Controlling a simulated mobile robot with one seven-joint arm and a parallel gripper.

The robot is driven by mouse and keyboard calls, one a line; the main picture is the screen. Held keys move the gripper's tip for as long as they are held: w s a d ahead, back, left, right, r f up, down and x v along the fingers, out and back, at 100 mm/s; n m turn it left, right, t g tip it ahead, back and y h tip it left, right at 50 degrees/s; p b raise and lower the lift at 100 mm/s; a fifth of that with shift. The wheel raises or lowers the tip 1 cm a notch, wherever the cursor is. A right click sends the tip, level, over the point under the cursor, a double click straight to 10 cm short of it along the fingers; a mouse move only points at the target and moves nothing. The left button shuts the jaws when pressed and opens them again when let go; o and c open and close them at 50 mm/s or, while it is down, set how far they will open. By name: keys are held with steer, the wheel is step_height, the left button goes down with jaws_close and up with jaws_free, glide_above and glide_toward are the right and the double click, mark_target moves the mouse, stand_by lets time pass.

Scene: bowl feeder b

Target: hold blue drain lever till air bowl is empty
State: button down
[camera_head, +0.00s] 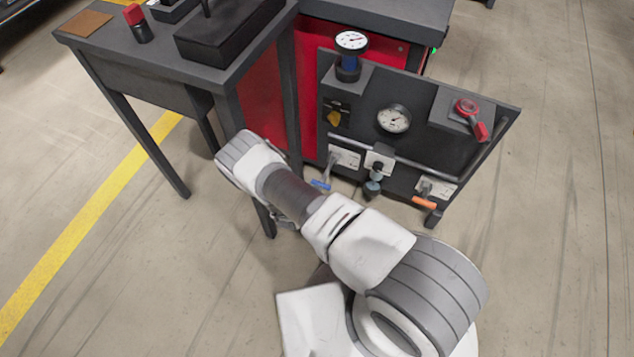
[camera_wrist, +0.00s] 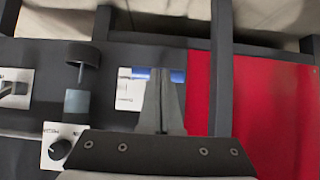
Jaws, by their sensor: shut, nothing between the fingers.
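The blue drain lever (camera_head: 320,184) sticks out at the lower left of the dark panel in the head view. In the wrist view the blue lever (camera_wrist: 177,76) lies across the tips of my gripper (camera_wrist: 160,76), which is shut. Blue shows on both sides of the fingertips; I cannot tell whether they touch it. A small bluish bowl (camera_head: 373,182) hangs below the panel's middle, and it also shows in the wrist view (camera_wrist: 77,103). Its contents are too small to read. My gripper is hidden behind my arm in the head view.
Another gauge (camera_head: 351,41) stands on top. A dark table (camera_head: 120,62) stands at the left. The floor at right is clear.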

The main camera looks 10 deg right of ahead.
steer(key=shift+w+d+f, duration=0.1)
steer(key=shift+f, duration=0.95)
steer(key=shift+w+d+f, duration=0.1)
steer(key=shift+f, duration=0.9)
stand_by(5.9)
